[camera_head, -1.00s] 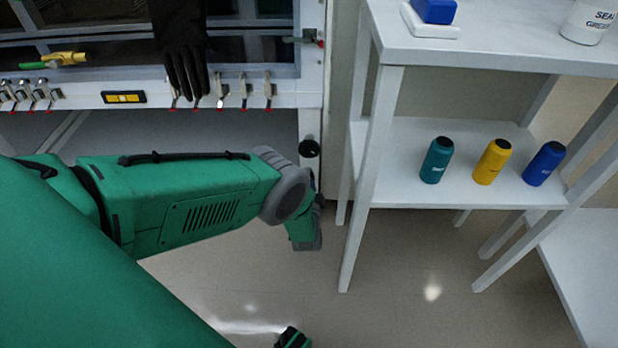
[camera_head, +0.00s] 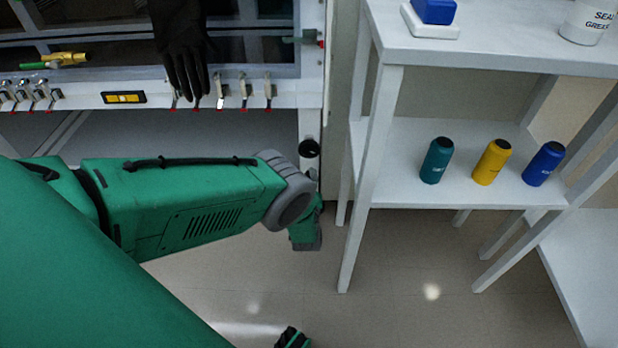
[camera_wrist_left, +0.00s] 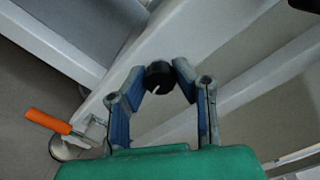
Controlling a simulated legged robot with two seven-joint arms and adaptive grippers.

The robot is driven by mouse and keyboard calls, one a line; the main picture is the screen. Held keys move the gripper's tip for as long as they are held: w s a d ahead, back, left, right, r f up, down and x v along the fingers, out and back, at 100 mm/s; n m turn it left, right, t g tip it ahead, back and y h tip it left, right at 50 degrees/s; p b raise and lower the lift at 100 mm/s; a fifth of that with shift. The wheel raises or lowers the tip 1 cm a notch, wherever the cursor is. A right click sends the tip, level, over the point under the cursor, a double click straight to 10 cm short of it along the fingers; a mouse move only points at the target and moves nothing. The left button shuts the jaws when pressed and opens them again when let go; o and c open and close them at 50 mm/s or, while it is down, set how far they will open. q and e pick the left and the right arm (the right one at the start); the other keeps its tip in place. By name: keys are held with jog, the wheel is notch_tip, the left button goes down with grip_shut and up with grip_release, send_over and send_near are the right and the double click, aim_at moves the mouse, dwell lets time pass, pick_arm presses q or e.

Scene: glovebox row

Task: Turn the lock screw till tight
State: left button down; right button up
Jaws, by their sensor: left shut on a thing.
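The lock screw appears as a black round knob with a white mark (camera_wrist_left: 158,78) in the left wrist view, on a pale frame post (camera_wrist_left: 178,38). My left gripper (camera_wrist_left: 160,72) is shut on it, with the blue-padded fingers on either side of the knob. In the head view my left gripper (camera_head: 306,232) is beside the lower right leg of the glovebox frame. There its fingertips and the gripped knob cannot be made out. My right gripper cannot be identified in either view.
Another black knob (camera_head: 309,148) is on the glovebox leg above my wrist. An orange-handled lever (camera_wrist_left: 48,121) is near the post's foot in the wrist view. A white shelf unit (camera_head: 385,150) with several bottles stands close on the right. A black glove (camera_head: 184,60) hangs from the glovebox.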

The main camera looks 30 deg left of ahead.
pick_arm(q)
jog(key=shift+s+d+f+m, duration=0.1)
jog(key=shift+d+f+m, duration=0.1)
jog(key=shift+m, duration=0.4)
jog(key=shift+s+d+f+m, duration=0.1)
jog(key=shift+d+m, duration=0.05)
jog(key=shift+m, duration=0.45)
jog(key=c, duration=1.3)
grip_release()
jog(key=shift+f, duration=0.1)
jog(key=shift+w+a, duration=0.1)
jog(key=shift+w, duration=0.05)
jog(key=shift+r, duration=0.2)
jog(key=v, duration=1.2)
jog(key=shift+a, duration=0.1)
